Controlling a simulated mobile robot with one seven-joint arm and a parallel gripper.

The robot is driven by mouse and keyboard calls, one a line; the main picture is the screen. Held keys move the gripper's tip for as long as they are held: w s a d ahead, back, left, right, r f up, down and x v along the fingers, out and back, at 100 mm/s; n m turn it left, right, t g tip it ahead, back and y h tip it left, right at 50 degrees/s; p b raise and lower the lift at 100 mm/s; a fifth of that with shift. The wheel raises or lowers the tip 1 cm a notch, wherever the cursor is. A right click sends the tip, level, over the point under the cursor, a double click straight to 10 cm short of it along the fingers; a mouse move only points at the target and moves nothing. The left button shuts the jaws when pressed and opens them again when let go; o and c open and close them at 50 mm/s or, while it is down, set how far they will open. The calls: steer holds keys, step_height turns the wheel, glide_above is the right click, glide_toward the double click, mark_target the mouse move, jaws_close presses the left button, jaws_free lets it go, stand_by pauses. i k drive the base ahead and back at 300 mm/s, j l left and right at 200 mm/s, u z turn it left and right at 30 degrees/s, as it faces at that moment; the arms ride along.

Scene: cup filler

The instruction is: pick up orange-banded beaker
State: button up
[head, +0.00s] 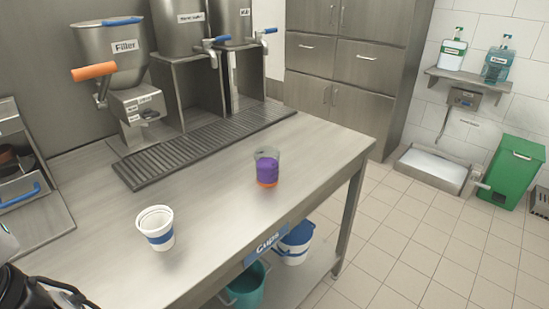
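The orange-banded beaker (266,168) stands upright on the steel table (210,215), right of the middle and near the table's right front part. It is see-through grey at the top, purple in the middle and has an orange band near its base. A black part of my arm shows at the bottom left corner, well apart from the beaker. My gripper's fingertips are not in view.
A white cup with a blue band (156,228) stands left of the beaker. A ribbed drain grate (205,145) and the filler (125,60) are behind. Buckets (297,243) sit on the lower shelf. The table around the beaker is clear.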

mark_target(266, 158)
steer(key=i+l+u, duration=0.1)
steer(key=l, duration=0.2)
steer(key=i+l, duration=0.2)
steer(key=l, duration=0.15)
steer(key=i+l+u, duration=0.15)
steer(key=l, duration=0.2)
steer(key=i+l+u, duration=0.1)
steer(key=l, duration=0.25)
steer(key=i+l, duration=0.15)
steer(key=l, duration=0.2)
steer(key=i+u, duration=0.05)
